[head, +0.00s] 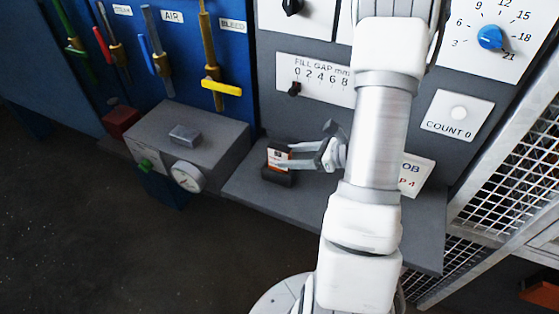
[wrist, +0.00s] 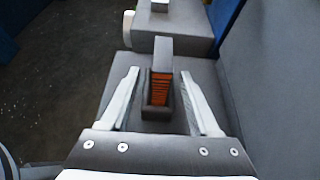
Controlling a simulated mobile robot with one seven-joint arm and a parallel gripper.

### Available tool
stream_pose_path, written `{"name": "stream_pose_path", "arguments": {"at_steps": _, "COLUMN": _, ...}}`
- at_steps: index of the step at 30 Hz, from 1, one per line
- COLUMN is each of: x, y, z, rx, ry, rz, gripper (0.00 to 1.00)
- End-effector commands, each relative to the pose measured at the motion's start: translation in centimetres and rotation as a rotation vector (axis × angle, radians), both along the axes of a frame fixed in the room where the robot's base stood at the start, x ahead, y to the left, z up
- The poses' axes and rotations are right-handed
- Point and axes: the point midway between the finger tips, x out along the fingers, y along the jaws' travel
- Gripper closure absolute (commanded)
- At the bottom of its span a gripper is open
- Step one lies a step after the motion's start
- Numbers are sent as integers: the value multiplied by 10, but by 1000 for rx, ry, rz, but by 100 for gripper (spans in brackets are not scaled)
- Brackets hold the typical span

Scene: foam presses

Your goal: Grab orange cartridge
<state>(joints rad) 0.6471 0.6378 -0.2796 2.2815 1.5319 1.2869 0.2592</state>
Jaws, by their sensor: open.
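The orange cartridge (head: 278,158) stands upright in a dark holder (head: 279,178) on the grey shelf, and its label side shows in the head view. In the wrist view the orange cartridge (wrist: 160,88) has a grey top and ribbed orange side, and sits in the dark holder (wrist: 157,112). My gripper (head: 289,154) reaches in from the right at the cartridge. In the wrist view my gripper (wrist: 158,72) is open, with one finger on each side of the cartridge and a gap to both.
The grey shelf (head: 240,189) has free room around the holder. Yellow (head: 222,88), blue and red valve handles are on the blue panel. A job card (head: 414,174) is right of my arm.

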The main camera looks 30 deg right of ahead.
Motion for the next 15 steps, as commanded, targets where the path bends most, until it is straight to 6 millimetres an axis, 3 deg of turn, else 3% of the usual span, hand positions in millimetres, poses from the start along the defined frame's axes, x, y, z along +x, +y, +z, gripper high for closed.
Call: {"name": "stream_pose_path", "arguments": {"at_steps": 15, "x": 42, "y": 33, "z": -22, "rx": -1, "ry": 1, "rz": 4, "gripper": 38}}
